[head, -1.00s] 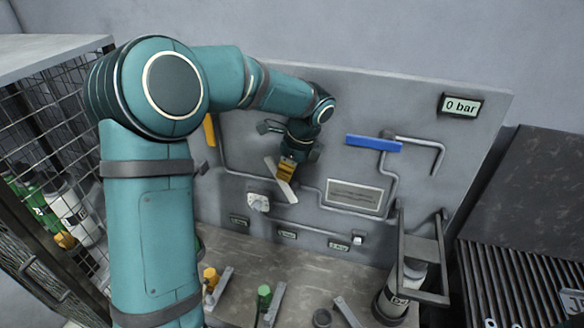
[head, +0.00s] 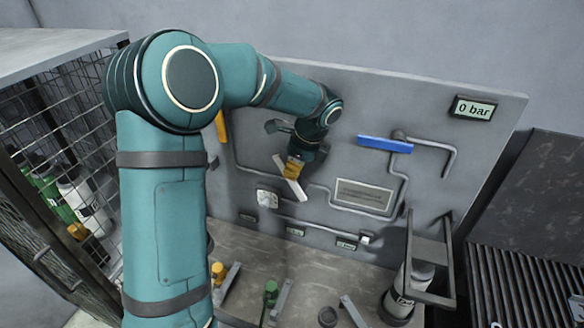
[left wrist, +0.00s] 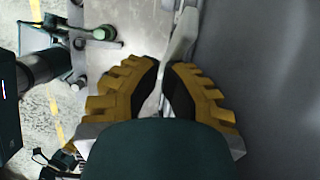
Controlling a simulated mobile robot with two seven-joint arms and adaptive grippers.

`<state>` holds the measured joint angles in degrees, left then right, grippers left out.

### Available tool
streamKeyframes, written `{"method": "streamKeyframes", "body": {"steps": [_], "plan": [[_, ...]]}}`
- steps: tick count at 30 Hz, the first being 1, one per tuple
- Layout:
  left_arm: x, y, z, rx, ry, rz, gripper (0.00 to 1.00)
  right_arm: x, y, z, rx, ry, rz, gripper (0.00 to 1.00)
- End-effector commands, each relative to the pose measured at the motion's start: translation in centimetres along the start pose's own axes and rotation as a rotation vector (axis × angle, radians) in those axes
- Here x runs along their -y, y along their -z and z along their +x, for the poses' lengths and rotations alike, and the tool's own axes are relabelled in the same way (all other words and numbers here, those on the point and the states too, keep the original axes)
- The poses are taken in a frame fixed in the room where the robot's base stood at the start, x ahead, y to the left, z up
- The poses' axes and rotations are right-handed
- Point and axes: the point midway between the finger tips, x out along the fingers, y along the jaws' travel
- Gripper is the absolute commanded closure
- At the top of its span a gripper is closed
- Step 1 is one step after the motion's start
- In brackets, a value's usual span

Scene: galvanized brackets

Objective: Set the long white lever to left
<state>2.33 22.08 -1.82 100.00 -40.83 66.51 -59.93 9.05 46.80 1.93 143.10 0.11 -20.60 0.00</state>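The long white lever (head: 292,188) is on the grey panel in the head view, slanting from upper left to lower right. My left gripper (head: 295,170), with yellow fingers, is at the lever and covers part of its middle. In the left wrist view the lever (left wrist: 182,42) runs down between the yellow fingers of the gripper (left wrist: 162,72). The dark pads are close on both sides of it, and the fingers look shut on it. The lever's pivot is hard to make out.
A blue lever (head: 385,144) and a yellow lever (head: 221,127) are on the same panel (head: 300,90), with grey pipes, a label plate (head: 364,196) and a "0 bar" display (head: 474,109). A wire cage (head: 60,130) stands left. Bottles and brackets stand below.

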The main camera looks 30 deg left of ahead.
Motion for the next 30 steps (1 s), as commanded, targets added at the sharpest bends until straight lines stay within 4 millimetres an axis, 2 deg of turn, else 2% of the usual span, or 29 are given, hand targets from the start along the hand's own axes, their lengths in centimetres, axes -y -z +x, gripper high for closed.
{"method": "streamKeyframes", "body": {"steps": [9,14,17,24,30], "plan": [[0.0,1.0,-0.6,-0.001,0.001,0.001,1.0,0.2,0.1,-0.4,0.001,0.0,-0.001,1.0],[-0.1,1.6,-2.0,-0.001,0.001,0.001,1.0,0.6,0.2,-1.5,0.002,0.001,-0.003,1.0],[-0.4,2.5,-3.3,-0.001,0.002,-0.001,1.0,0.8,0.3,-1.9,0.002,0.001,-0.004,1.0],[-0.3,2.3,-8.4,-0.003,0.005,-0.005,1.0,0.6,0.2,-1.5,0.003,0.001,-0.003,1.0],[-0.3,2.1,-11.5,-0.001,0.002,-0.005,1.0,0.6,0.2,-1.5,0.003,0.001,-0.004,1.0]]}}
